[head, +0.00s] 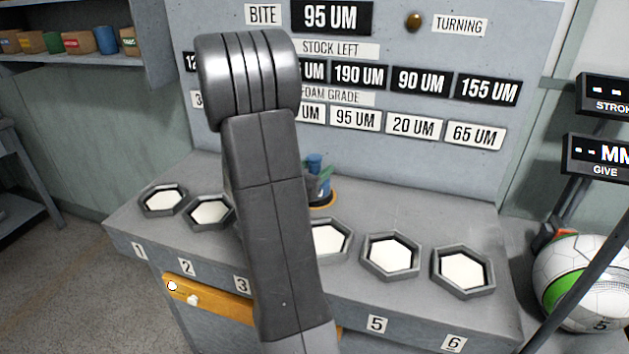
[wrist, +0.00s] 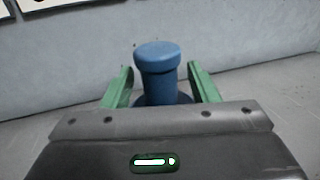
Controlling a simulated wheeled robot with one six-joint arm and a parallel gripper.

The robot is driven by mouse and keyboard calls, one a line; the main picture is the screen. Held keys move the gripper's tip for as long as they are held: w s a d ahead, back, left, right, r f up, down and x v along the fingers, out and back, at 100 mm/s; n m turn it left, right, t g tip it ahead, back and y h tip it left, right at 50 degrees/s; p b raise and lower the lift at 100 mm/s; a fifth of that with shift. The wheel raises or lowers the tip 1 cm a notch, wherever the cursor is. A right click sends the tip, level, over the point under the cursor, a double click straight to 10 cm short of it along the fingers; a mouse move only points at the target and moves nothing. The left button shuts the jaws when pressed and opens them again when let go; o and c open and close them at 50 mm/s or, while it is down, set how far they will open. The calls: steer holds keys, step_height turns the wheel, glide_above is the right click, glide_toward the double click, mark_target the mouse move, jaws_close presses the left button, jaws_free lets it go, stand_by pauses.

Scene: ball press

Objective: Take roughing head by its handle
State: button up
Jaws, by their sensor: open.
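The roughing head's blue handle (head: 314,161) stands upright on the bench, behind the row of hexagonal sockets in the head view. In the wrist view the blue handle (wrist: 158,58), with its wider round cap, is in the middle. My gripper (wrist: 160,72) is open, with one green finger on each side of the handle and a visible gap at both sides. In the head view my arm hides most of the gripper (head: 322,174). The lower part of the roughing head is hidden by my gripper body in the wrist view.
The grey bench (head: 485,325) carries numbered hexagonal sockets with white pads, some behind my arm. A display panel (head: 400,35) rises close behind the handle. An orange drawer front (head: 225,300) is below. A white and green ball (head: 585,280) is at right.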

jaws_close()
steer(key=shift+r, duration=0.1)
steer(key=shift+r, duration=0.1)
